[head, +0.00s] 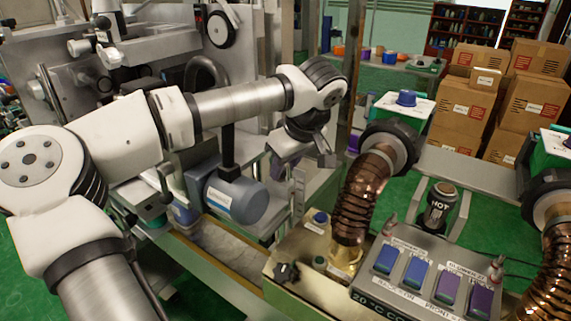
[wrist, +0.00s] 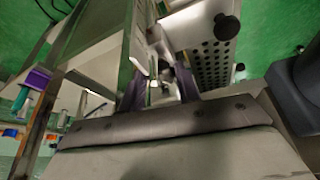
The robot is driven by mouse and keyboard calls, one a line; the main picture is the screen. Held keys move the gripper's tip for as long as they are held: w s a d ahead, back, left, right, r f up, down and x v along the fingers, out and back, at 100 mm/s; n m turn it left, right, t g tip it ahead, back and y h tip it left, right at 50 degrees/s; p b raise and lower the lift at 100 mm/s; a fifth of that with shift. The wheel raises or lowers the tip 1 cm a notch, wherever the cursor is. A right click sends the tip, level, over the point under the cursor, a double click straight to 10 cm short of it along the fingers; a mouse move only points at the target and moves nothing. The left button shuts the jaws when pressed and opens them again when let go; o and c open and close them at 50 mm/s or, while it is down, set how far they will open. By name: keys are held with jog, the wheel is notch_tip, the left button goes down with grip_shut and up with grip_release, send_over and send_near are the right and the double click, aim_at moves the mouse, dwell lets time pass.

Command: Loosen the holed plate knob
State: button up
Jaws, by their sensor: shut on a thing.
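My gripper (head: 302,161) is at the end of my white arm, pointing down beside the metal frame. In the wrist view, its dark purple-edged fingers (wrist: 160,88) are shut on a small pale metal part (wrist: 162,72), mostly hidden between them. I cannot tell whether this part is a knob. The holed plate (wrist: 211,64), grey with rows of round holes, stands just right of the fingers. A black round knob (wrist: 227,27) shows at its upper right, apart from the fingers.
A copper-coloured hose (head: 370,195) with a black collar rises right of my gripper. A control box (head: 420,283) with blue and purple switches is at the front. A grey-blue motor (head: 236,200) lies below my forearm. Metal posts and rails crowd the gripper.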

jog(key=shift+w+d+f+n+y+b, duration=0.15)
jog(key=shift+n+y+b, duration=0.15)
jog(key=shift+n+b, duration=0.55)
jog(key=shift+w+r+n+g+y, duration=0.15)
jog(key=shift+n+g, duration=0.15)
jog(key=shift+n, duration=0.5)
jog(key=shift+s+r+n+g+y, duration=0.15)
jog(key=shift+n+g, duration=0.15)
jog(key=shift+n, duration=0.45)
jog(key=shift+w+f, duration=0.1)
jog(key=o, duration=1)
jog(key=p+v, duration=0.3)
jog(key=v, duration=1)
jog(key=shift+d+r, duration=0.1)
jog(key=shift+r, duration=0.35)
